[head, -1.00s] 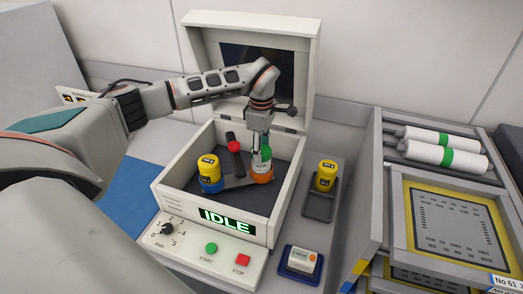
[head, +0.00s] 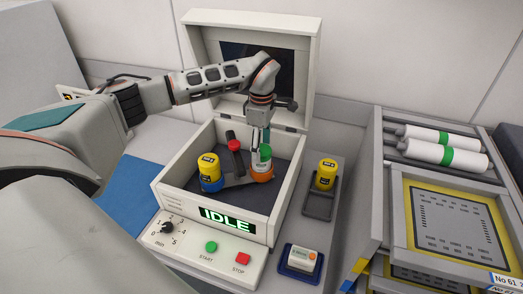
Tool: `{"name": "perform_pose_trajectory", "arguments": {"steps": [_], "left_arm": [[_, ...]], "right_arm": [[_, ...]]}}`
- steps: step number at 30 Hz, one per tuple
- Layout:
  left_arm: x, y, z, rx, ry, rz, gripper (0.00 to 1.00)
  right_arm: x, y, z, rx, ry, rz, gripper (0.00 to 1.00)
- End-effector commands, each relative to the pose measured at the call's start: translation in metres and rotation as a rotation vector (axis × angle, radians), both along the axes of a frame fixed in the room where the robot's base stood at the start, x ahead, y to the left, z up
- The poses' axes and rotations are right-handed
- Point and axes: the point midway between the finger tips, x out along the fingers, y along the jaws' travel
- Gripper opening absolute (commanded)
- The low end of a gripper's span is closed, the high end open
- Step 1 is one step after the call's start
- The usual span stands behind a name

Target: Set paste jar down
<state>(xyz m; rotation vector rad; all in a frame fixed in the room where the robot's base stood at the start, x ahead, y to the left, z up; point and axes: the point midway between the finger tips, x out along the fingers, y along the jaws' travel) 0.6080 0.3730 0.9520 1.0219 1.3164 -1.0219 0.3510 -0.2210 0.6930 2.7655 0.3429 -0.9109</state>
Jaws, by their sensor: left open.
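The paste jar (head: 264,164), white with a green lid, stands in the orange holder (head: 262,175) inside the open mixer box (head: 265,228). My left gripper (head: 262,143) is above it, pointing down, with its open fingers close around the green lid. Whether the fingers touch the lid cannot be seen. A yellow jar (head: 209,166) sits in the blue holder (head: 211,184) at the other end of the grey rotor arm. My right gripper is not in view.
The mixer lid (head: 311,65) stands open behind my arm. A second yellow jar (head: 326,172) stands in a grey tray (head: 318,207) to the right. A small device (head: 301,259) sits in front, and a trolley (head: 375,150) stands at the right.

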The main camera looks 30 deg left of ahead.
Motion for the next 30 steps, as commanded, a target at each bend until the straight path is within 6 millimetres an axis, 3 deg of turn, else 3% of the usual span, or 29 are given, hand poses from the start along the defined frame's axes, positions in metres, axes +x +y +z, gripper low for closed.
{"name": "perform_pose_trajectory", "arguments": {"steps": [9, 15, 21, 30], "left_arm": [[0.001, 0.0, 0.065, 0.001, -0.005, -0.001, 0.63], [0.0, 0.0, 0.094, 0.001, -0.003, 0.0, 0.63], [-0.001, 0.0, 0.106, 0.0, 0.001, -0.001, 0.63], [0.0, 0.0, 0.106, 0.0, 0.001, -0.001, 0.63]], "right_arm": [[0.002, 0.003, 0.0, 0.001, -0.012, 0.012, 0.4], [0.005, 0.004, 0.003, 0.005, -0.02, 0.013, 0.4], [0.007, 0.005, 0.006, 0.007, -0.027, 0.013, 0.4], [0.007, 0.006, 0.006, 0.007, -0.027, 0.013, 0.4]]}}
